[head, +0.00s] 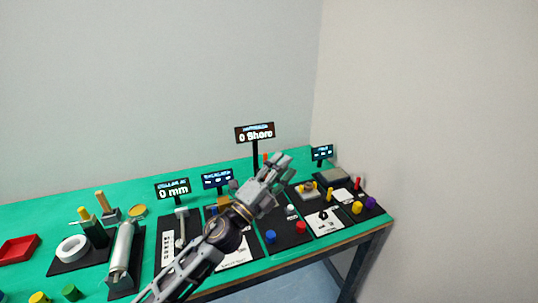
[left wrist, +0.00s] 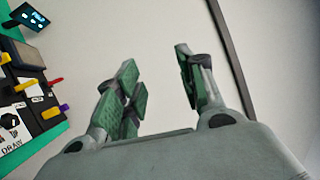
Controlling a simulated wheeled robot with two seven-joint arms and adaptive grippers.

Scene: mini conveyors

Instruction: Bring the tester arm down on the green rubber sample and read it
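The "0 Shore" display (head: 255,133) stands on a black post at the back of the table. My left gripper (head: 283,166) is in front of that post and hides much of the area below it. In the left wrist view its two green-padded fingers (left wrist: 160,82) are apart, with only pale wall between them. A black board (head: 287,238) shows below the gripper, with a blue piece (head: 270,237), a red piece (head: 300,227) and a white piece (head: 290,208). The tester arm cannot be made out. A small green cylinder (head: 70,292) is at the near left; I cannot tell whether it is the rubber sample. My right gripper is not in view.
A "0 mm" display (head: 173,190), a silver cylinder (head: 121,250), a white ring (head: 72,248) and a red tray (head: 19,248) are at the left. More boards with small pieces and a display (head: 322,152) are at the right, near the table's edge and wall.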

